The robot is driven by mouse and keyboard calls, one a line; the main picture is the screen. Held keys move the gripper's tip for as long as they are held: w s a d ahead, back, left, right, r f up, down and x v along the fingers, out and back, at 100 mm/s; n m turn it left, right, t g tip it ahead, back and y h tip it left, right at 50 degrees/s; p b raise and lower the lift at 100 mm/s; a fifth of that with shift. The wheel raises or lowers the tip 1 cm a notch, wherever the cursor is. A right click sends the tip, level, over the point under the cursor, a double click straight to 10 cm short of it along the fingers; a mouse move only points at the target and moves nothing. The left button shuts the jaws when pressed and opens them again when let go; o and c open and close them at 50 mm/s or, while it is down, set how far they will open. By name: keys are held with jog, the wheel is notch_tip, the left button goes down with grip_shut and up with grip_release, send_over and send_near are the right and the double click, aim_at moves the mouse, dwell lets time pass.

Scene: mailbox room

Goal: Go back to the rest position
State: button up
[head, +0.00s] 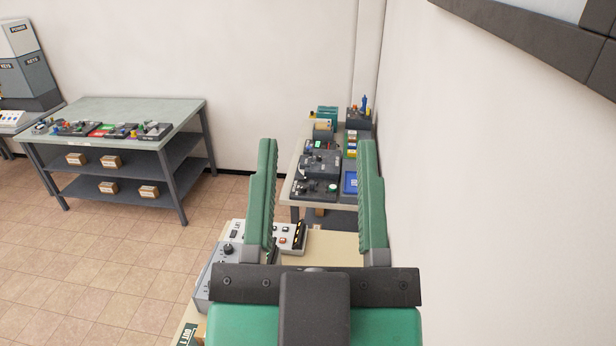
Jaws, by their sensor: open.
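My gripper (317,155) is in the lower middle of the head view, with its two green ridged fingers spread wide and pointing up in the picture. It is open, and nothing is between the fingers. The fingers stand in front of a beige table (330,247) and partly hide it. No finger can be seen to touch anything.
A control panel (291,238) and a grey device (213,270) sit on the near table. Behind, a table (291,189) holds several devices, including a black box (320,163). A workbench (130,110) stands left. A white wall (480,200) is close on the right. Tiled floor (110,260) is free at left.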

jog(key=shift+s+d+r, duration=0.25)
jog(key=shift+s+r, duration=0.1)
jog(key=shift+r, duration=0.2)
notch_tip(320, 180, up, 9)
jog(key=p, duration=0.8)
jog(key=shift+a+f+p, duration=0.15)
jog(key=shift+p, duration=0.25)
